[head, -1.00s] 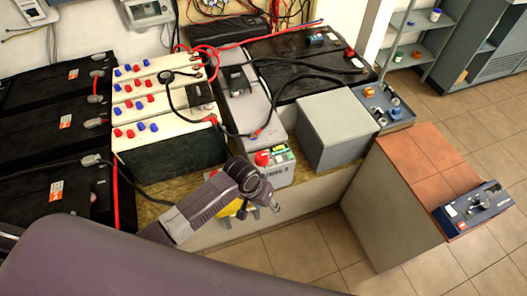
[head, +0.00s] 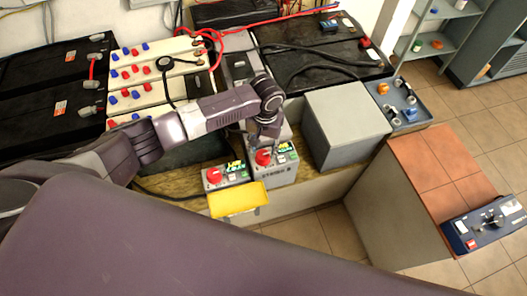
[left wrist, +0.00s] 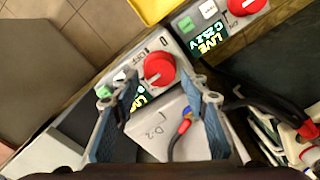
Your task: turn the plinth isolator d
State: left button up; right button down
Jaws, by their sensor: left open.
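The isolator (head: 284,173) is a grey box on the plinth with a red knob (head: 263,157), a green button and a lit display; its front label seems to end in D. In the left wrist view its red knob (left wrist: 159,69) lies just beyond and between my fingertips, with the display beside it partly hidden by a finger. The knob's exact setting is unclear. My left gripper (head: 264,137) points down just behind the knob in the head view; in the left wrist view its fingers (left wrist: 148,94) are spread and empty. My right gripper is not seen.
A similar isolator with a red knob (head: 214,176) stands close on the left, its display reading LIVE in the wrist view. A yellow tray (head: 238,199) juts out in front. A grey box (head: 345,125) stands to the right. Batteries and loose cables lie behind.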

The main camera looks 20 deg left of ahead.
aim_at(263, 154)
pick_arm(q)
notch_tip(263, 154, down, 2)
jog(key=shift+f, duration=0.65)
jog(key=c, duration=0.9)
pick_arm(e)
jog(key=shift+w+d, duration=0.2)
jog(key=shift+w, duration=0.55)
